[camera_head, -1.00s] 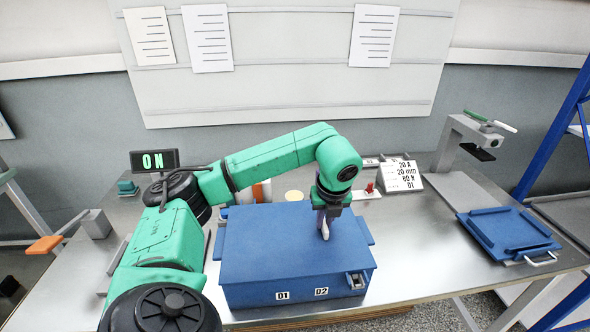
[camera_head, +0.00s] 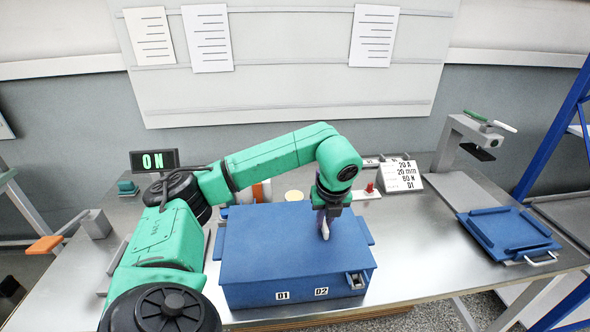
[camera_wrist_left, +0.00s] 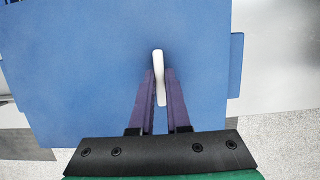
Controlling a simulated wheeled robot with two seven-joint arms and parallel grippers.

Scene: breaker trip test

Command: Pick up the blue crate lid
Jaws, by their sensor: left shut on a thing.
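The blue crate lid (camera_head: 275,240) lies flat on top of the blue crate (camera_head: 250,295), whose front carries the labels D1 and D2. The lid also fills much of the left wrist view (camera_wrist_left: 90,70). My left gripper (camera_head: 325,222) points down over the right part of the lid. In the left wrist view its two purple fingers (camera_wrist_left: 160,100) are closed around a pale upright handle (camera_wrist_left: 158,65) on the lid. I see no gap between lid and crate. My right gripper is not in view.
A blue tray-like panel (camera_head: 508,233) with a metal handle lies at the right of the bench. A grey stand (camera_head: 455,155) and a sign card (camera_head: 400,175) stand behind. A display (camera_head: 154,160) reading ON stands at the left. Bare bench (camera_head: 420,250) lies right of the crate.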

